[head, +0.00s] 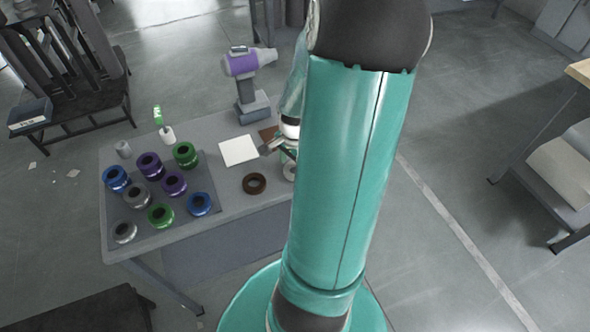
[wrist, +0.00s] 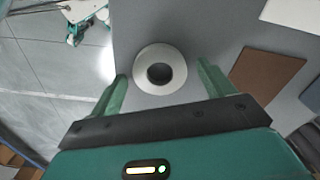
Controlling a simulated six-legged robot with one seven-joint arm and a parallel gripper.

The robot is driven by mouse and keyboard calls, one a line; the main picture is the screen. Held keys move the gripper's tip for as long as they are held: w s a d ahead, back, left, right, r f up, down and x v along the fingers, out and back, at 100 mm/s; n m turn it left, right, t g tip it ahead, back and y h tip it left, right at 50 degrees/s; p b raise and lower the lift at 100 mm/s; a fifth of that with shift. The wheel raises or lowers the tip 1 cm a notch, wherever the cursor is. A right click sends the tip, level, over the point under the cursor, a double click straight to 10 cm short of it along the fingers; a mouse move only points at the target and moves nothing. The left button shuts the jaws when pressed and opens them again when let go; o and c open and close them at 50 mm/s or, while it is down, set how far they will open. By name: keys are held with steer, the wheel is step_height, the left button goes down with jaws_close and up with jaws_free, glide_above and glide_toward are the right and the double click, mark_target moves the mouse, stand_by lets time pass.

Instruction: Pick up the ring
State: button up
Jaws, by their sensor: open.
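A pale, white-grey ring (wrist: 143,69) with a dark centre lies flat on the grey table in the wrist view. It sits between and a little beyond the two green fingers of my gripper (wrist: 162,72), which is open with nothing held. I cannot tell how high the fingertips are above it.
The table (head: 228,190) bears a white square (head: 239,151), a brown square (wrist: 268,76), a purple-and-grey tool (head: 243,66) on a stand, and a dark mat (head: 184,230) with several coloured spools at left. A chair stands behind left; another table is at far right.

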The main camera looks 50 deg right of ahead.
steer(key=c, duration=1.1)
steer(key=shift+r, duration=0.1)
steer(key=shift+r, duration=0.2)
steer(key=r, duration=0.3)
steer(key=shift+s+r, duration=0.15)
steer(key=shift+s, duration=0.2)
steer(key=s+r, duration=0.3)
steer(key=s, duration=0.1)
steer(key=s+r, duration=0.3)
steer(key=s, duration=0.2)
steer(key=s+r, duration=0.4)
steer(key=shift+s+a, duration=0.1)
steer(key=shift+s, duration=0.05)
